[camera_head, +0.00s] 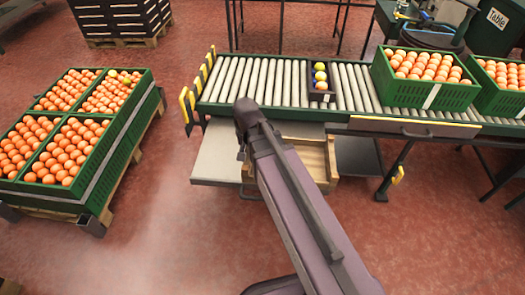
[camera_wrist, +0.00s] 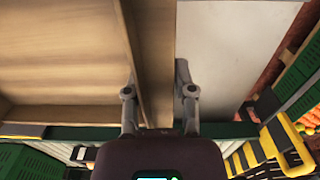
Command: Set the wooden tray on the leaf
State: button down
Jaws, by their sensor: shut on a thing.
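The wooden tray (camera_head: 318,160) is in front of the conveyor in the head view, partly hidden by my arm. In the wrist view its bare inside (camera_wrist: 60,60) fills the left. My gripper (camera_wrist: 158,100) is shut on the tray's side wall, one finger on each side. The leaf, a flat pale grey plate (camera_head: 215,160), juts out below the conveyor's front edge, left of the tray. The leaf also shows right of the tray wall in the wrist view (camera_wrist: 225,55). I cannot tell whether the tray touches the leaf.
The roller conveyor (camera_head: 270,82) runs behind, bearing a small dark box (camera_head: 321,96) with yellow and pale balls. Green crates of oranges (camera_head: 428,92) stand at its right. A pallet of orange crates (camera_head: 95,182) stands at the left. Open red floor lies between.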

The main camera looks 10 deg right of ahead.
jog(key=f+b, duration=0.2)
jog(key=f, duration=0.1)
jog(key=f+b, duration=0.1)
jog(key=b, duration=0.1)
jog(key=shift+w+d+f, duration=0.15)
jog(key=shift+d+f, duration=0.15)
jog(key=shift+f, duration=0.1)
jog(key=shift+w, duration=0.1)
jog(key=w+a, duration=0.2)
jog(key=w, duration=0.3)
jog(key=w+a+f+b, duration=0.1)
jog(key=w+a, duration=0.1)
jog(key=w, duration=0.2)
jog(key=w+a, duration=0.2)
jog(key=w, duration=0.3)
jog(key=shift+w+a+f, duration=0.2)
jog(key=shift+w, duration=0.1)
jog(key=shift+f+b, duration=1.8)
jog(key=shift+b, duration=0.2)
